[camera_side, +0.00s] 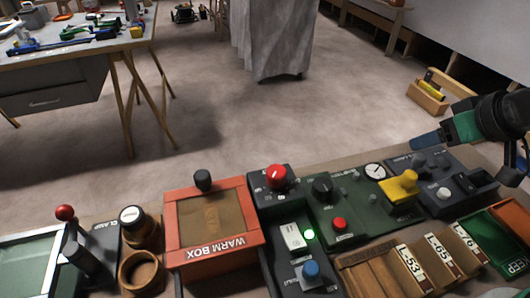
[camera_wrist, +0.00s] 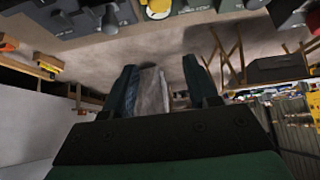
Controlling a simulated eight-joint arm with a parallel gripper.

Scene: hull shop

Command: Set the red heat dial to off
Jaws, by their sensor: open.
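The red heat dial (camera_side: 276,174) is a round red knob on top of a dark control box, right of the orange warm box, in the side view. Its pointer setting is too small to read. My gripper (camera_side: 418,142) is at the right of the side view, well away from the dial and above the dark panel at the far right. In the wrist view my gripper (camera_wrist: 158,85) shows two dark fingers spread apart with nothing between them. The red dial does not show in the wrist view.
The warm box (camera_side: 172,266) stands left of the dial. A black knob (camera_side: 324,188), a red button (camera_side: 339,224), a yellow handle (camera_side: 400,186), a white rocker switch (camera_side: 294,237) and a blue knob (camera_side: 311,270) sit close by. Open floor lies behind the bench.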

